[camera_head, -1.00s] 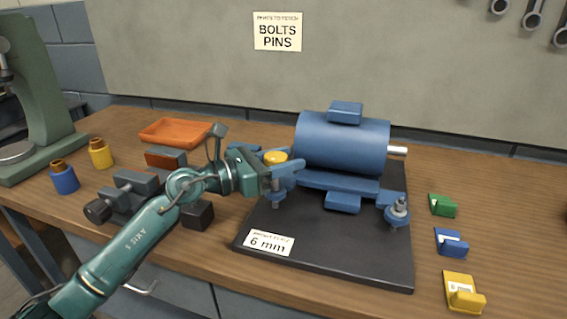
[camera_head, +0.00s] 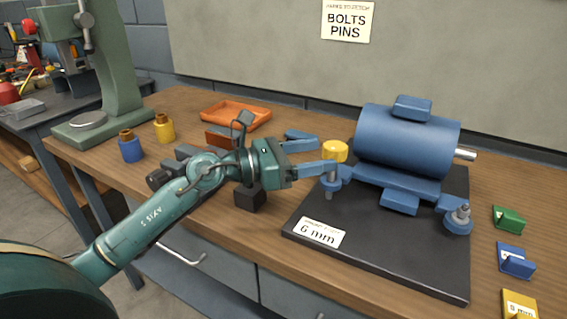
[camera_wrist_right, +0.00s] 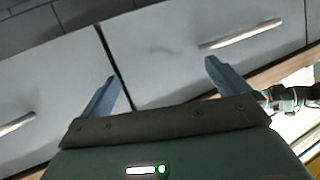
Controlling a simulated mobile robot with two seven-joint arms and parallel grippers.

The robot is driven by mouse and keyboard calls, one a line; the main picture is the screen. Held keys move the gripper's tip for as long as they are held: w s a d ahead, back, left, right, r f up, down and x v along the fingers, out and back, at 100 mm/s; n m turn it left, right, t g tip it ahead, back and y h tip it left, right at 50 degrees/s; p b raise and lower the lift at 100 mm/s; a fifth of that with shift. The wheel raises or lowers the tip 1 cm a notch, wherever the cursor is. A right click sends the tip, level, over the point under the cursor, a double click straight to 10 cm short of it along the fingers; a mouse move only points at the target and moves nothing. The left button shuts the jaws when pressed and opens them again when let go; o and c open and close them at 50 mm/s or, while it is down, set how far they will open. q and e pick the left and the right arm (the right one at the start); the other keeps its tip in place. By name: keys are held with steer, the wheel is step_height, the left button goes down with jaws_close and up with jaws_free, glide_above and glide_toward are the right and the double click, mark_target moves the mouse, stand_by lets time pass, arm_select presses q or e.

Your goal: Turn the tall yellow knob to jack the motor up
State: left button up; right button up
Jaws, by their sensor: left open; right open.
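The blue motor (camera_head: 408,140) rests on its blue feet over a black base plate (camera_head: 375,250). The tall yellow knob (camera_head: 335,151) stands at the motor's left foot, on a metal stud. My left gripper (camera_head: 322,155) is open just left of the knob, its two blue fingers pointing at it. The near finger's tip overlaps the area just below the knob; I cannot tell whether it touches. My right gripper (camera_wrist_right: 162,82) shows only in the right wrist view, open and empty, facing grey drawer fronts.
A "6 mm" label (camera_head: 319,233) lies on the plate's front left. Green (camera_head: 508,219), blue (camera_head: 516,261) and yellow (camera_head: 519,304) blocks sit on the right. An orange tray (camera_head: 236,115) lies behind my left arm. A silver bolt (camera_head: 461,216) stands at the motor's right foot.

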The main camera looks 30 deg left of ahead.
arm_select(q)
steer(key=b+v, duration=0.1)
steer(key=v, duration=0.6)
arm_select(e)
steer(key=shift+s+d+r+t, duration=0.4)
steer(key=shift+s+d, duration=0.05)
steer(key=shift+d, duration=0.1)
steer(key=shift+w+f, duration=0.1)
steer(key=shift+f, duration=0.05)
steer(key=shift+a, duration=0.15)
